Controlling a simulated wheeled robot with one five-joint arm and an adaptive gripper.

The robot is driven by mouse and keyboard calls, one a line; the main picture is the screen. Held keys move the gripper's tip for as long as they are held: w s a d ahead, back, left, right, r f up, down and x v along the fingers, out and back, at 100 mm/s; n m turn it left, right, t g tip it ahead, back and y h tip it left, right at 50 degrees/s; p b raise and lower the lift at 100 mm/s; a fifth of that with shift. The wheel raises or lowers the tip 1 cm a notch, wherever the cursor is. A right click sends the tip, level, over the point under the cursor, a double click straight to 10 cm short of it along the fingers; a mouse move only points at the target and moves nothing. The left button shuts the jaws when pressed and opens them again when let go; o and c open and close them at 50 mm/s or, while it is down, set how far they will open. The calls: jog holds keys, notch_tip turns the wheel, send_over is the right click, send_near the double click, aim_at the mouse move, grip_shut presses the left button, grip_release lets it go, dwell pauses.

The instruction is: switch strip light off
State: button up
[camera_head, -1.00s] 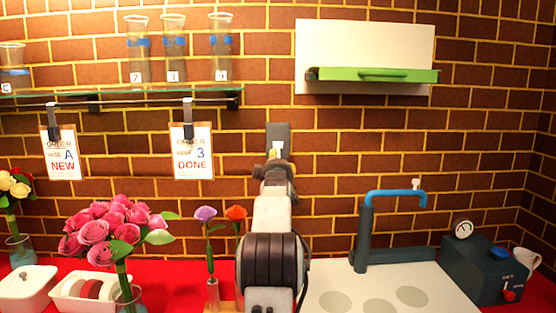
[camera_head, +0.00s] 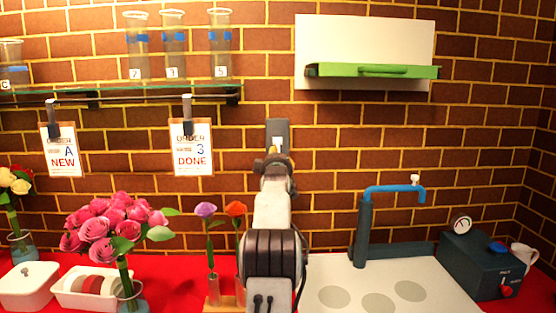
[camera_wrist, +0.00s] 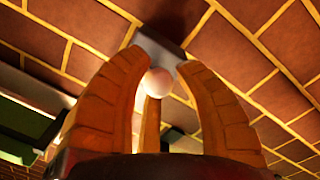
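A grey switch plate (camera_head: 277,129) with a small white toggle is fixed on the brick wall, in the middle of the head view. My gripper (camera_head: 274,160) is just below the toggle and hides the lower part of the plate. In the wrist view, the white round end of the toggle (camera_wrist: 157,81) shows between the tips of my tan gripper fingers (camera_wrist: 162,66). The fingers stand apart, with a gap on the right of the toggle. Whether any finger touches it I cannot tell. The wall is brightly lit; the strip light itself is not clearly visible.
A glass shelf (camera_head: 110,93) with beakers and two hanging order cards is left of the switch. A white panel with a green ledge (camera_head: 370,71) is at the upper right. Flowers (camera_head: 110,228) stand below left, a blue-handled tap (camera_head: 395,189) below right.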

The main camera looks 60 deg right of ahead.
aim_at(278, 142)
grip_shut()
jog(key=shift+r, duration=0.15)
jog(key=p, duration=0.2)
jog(key=r+y+p, duration=0.1)
jog(key=p, duration=0.1)
jog(key=shift+s+a+r+g, duration=0.1)
jog(key=shift+a+r+g, duration=0.15)
jog(key=shift+g, duration=0.15)
jog(key=r+y+p, duration=0.1)
jog(key=p, duration=0.4)
jog(key=r+g+y+p, duration=0.1)
jog(key=y+p, duration=0.1)
jog(key=p, duration=0.4)
jog(key=shift+s+a+r+g, duration=0.2)
jog(key=shift+g, duration=0.1)
jog(key=r+g+y+p, duration=0.1)
jog(key=y+p, duration=0.1)
jog(key=p, duration=0.6)
jog(key=shift+p, duration=0.3)
jog(key=shift+r+p, duration=0.1)
jog(key=shift+p, duration=0.25)
jog(key=shift+d+r+n+g+y+p, duration=0.1)
jog(key=shift+r+n+g+y+p, duration=0.15)
jog(key=shift+y+p, duration=0.4)
jog(key=shift+d+r+n+g+y+p, duration=0.1)
jog(key=shift+g+y+p, duration=0.3)
jog(key=shift+p, duration=0.35)
